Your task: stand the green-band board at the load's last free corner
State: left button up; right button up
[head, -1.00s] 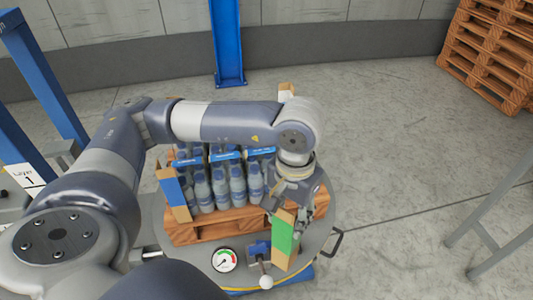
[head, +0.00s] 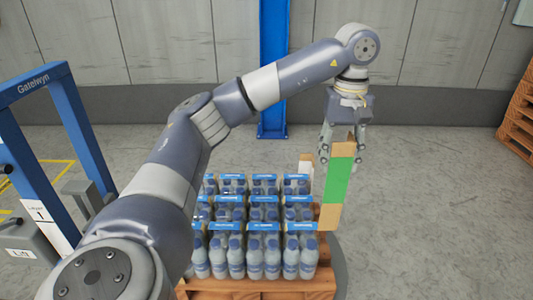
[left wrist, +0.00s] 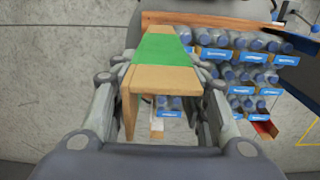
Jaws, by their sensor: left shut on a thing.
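The green-band board (head: 338,182) is tan at both ends with a green middle. It hangs upright at the right side of the load of blue-labelled bottle packs (head: 262,227). My left gripper (head: 343,148) is shut on its upper part. In the left wrist view the board (left wrist: 160,48) lies between the fingers (left wrist: 165,78). I cannot tell whether its lower end touches the bottles or the pallet (head: 262,287). A tan and white board (head: 306,170) stands at the load's back right. My arm hides the load's front left corner. My right gripper is out of view.
A blue post (head: 273,70) and a grey wall stand behind the load. A blue frame (head: 45,85) stands at the left. Stacked wooden pallets (head: 520,120) are at the far right. The floor (head: 440,210) right of the load is clear.

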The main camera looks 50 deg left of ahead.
pick_arm(q)
notch_tip(320, 180, down, 28)
jog(key=shift+w+p, duration=0.1)
jog(key=shift+p, duration=0.5)
jog(key=shift+f, duration=0.1)
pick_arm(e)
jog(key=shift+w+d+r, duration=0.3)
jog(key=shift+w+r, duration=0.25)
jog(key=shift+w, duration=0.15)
pick_arm(q)
jog(key=shift+f, duration=0.15)
jog(key=o, duration=0.9)
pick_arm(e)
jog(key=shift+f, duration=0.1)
pick_arm(q)
jog(key=shift+o, duration=0.2)
jog(key=shift+r, duration=0.2)
